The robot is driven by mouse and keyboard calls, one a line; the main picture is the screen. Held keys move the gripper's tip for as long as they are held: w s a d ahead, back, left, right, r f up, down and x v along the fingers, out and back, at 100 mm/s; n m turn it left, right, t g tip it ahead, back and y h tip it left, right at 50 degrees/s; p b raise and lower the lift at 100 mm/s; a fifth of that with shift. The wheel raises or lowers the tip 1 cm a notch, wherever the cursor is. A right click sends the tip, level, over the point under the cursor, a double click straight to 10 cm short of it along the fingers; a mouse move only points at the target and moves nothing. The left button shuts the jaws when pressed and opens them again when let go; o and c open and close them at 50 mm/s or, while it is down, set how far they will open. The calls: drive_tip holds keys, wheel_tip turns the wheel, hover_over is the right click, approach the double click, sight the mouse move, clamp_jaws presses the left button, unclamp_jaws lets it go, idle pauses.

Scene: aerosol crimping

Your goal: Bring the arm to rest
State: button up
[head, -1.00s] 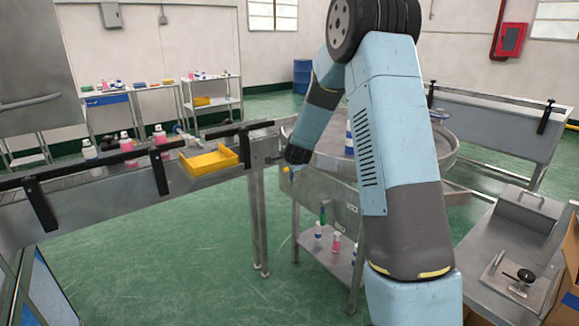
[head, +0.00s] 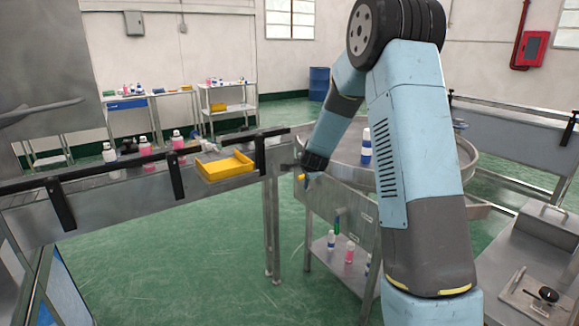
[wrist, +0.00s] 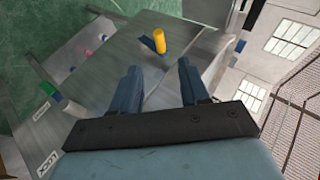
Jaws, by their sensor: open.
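My arm bends down from its dark upper joint in the head view. My gripper (wrist: 158,88) shows in the wrist view with its two blue-grey fingers apart and nothing between them. A yellow knob (wrist: 158,40) on a grey metal surface (wrist: 125,60) lies just beyond the fingertips, apart from them.
A conveyor (head: 110,198) on the left carries several bottles and a yellow tray (head: 224,165). A round steel table (head: 345,172) with a white-and-blue bottle (head: 366,148) stands behind my arm. A steel bench (head: 525,255) is at right. Green floor (head: 180,270) is open at front left.

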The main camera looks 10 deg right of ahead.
drive_tip(key=s+a+r+n+g+y, duration=0.3)
drive_tip(key=s+r+n, duration=0.5)
drive_tip(key=s+r, duration=1.1)
drive_tip(key=s+n+g+h, duration=0.1)
drive_tip(key=s+n, duration=0.6)
drive_tip(key=s, duration=2.3)
drive_tip(key=shift+s+d+r+g+h, duration=0.2)
drive_tip(key=shift+s+d+g+h, duration=0.2)
drive_tip(key=shift+h, duration=0.1)
